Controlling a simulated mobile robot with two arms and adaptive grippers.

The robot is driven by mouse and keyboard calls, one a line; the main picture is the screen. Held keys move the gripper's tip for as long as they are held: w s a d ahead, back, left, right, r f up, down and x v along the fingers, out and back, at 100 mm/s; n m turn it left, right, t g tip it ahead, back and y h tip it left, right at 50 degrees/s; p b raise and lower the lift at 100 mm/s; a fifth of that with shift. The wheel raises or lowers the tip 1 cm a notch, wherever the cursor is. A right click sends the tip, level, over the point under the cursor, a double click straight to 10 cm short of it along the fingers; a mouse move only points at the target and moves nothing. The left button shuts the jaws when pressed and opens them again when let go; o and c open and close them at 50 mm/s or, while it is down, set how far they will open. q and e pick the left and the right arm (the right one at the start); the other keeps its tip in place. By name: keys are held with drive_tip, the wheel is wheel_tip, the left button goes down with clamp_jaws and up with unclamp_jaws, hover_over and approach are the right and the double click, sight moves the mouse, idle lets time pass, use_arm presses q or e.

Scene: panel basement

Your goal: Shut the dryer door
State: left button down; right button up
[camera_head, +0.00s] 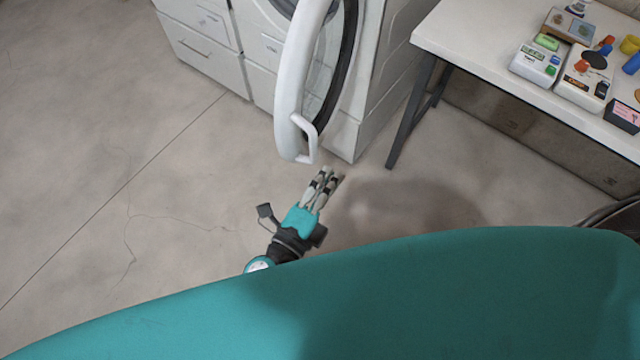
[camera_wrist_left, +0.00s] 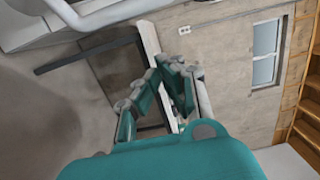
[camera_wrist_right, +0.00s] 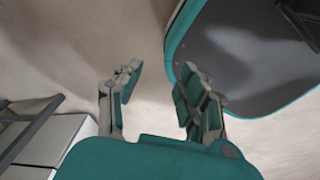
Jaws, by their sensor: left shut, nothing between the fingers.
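The dryer (camera_head: 385,60) stands at the top middle of the head view. Its round white-rimmed door (camera_head: 292,85) hangs open and shows nearly edge-on, with a white handle (camera_head: 309,138) at its lower end. My left gripper (camera_head: 329,173) is shut and empty, just below the handle in the head view and apart from it. In the left wrist view its fingers (camera_wrist_left: 168,72) are close together, and a white curved part (camera_wrist_left: 68,14), probably the door, is at the top left. My right gripper (camera_wrist_right: 158,78) shows only in its own wrist view, open and empty.
White drawer cabinets (camera_head: 205,60) stand left of the dryer. A white table (camera_head: 470,45) with dark legs and several small boxes and colourful items stands right of it. The concrete floor (camera_head: 130,170) left of my left gripper is clear.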

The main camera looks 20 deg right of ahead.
use_arm(q)
drive_tip(key=w+d+p, duration=0.1)
drive_tip(key=w, duration=0.5)
use_arm(e)
drive_tip(key=shift+s+r, duration=0.65)
drive_tip(key=shift+s, duration=0.05)
use_arm(q)
drive_tip(key=shift+w+a, duration=0.1)
